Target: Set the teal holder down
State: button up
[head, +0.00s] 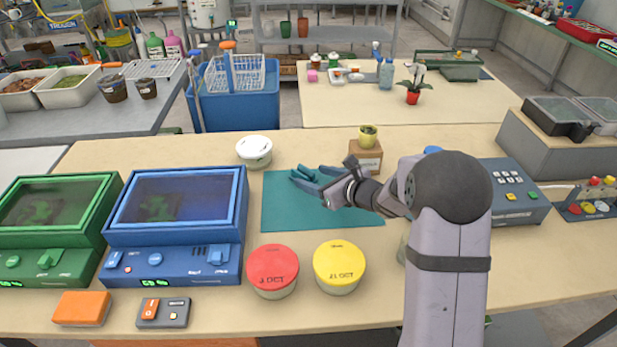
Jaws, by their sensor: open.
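My gripper (305,176) reaches in from the right, low over the teal mat (350,217), with its blue-grey fingers apart and pointing left. A small teal shape (303,170), which looks like the teal holder, shows at the fingertips near the mat's back edge. It is close in colour to the mat and partly hidden by the fingers. I cannot tell whether it rests on the mat or touches a finger.
A white-lidded tub (254,151) stands behind the mat, and a cardboard block (366,158) with an olive pot (368,136) stands behind right. Red-lidded (272,266) and yellow-lidded (339,263) tubs stand in front. A blue box (176,225) is left.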

jog(key=b+v, duration=0.1)
jog(key=v, duration=0.7)
